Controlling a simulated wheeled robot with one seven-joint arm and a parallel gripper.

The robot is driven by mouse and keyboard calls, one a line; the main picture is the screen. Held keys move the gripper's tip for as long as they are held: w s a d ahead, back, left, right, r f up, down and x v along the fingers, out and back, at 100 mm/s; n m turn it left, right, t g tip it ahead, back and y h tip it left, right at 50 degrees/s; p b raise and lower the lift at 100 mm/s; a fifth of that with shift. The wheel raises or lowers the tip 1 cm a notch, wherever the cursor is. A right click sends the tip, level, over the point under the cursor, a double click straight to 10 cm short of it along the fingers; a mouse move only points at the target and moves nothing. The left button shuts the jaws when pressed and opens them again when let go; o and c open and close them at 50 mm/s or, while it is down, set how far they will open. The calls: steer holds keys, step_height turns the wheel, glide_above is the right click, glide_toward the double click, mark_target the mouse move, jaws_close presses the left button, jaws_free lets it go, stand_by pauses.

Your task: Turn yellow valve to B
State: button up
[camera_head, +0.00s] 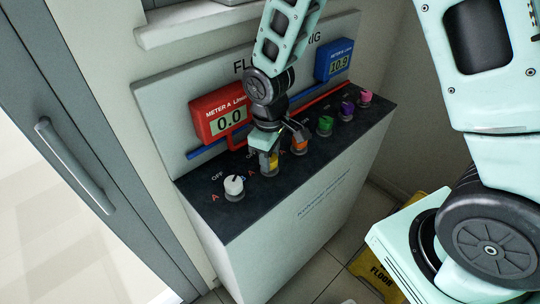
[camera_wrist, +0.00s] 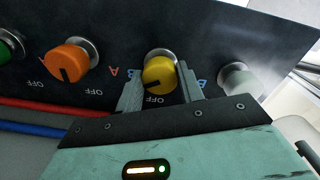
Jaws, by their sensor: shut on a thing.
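The yellow valve (camera_wrist: 160,75) is a round knob on the dark panel top. Its black mark points at its OFF label in the wrist view. My gripper (camera_wrist: 160,86) has a grey finger on each side of the knob and is shut on it. The blue B beside the yellow valve shows just left of it in the wrist view, by the left finger. Its A label is not visible there. In the head view the yellow valve (camera_head: 269,167) is partly hidden beneath my gripper (camera_head: 270,152).
A white valve (camera_head: 233,186) and an orange valve (camera_head: 299,145) flank the yellow one closely. Green, purple and pink valves continue right. Red meter A (camera_head: 222,114) reads 0.0; blue meter B (camera_head: 335,61) reads about 10.9. A yellow floor sign (camera_head: 372,277) stands right of the cabinet.

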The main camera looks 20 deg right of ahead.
stand_by(0.4)
steer(key=o, duration=1)
step_height(320, 180, up, 18)
steer(key=shift+s+a+f+b, duration=0.15)
steer(key=shift+f+b, duration=0.1)
steer(key=shift+b, duration=0.2)
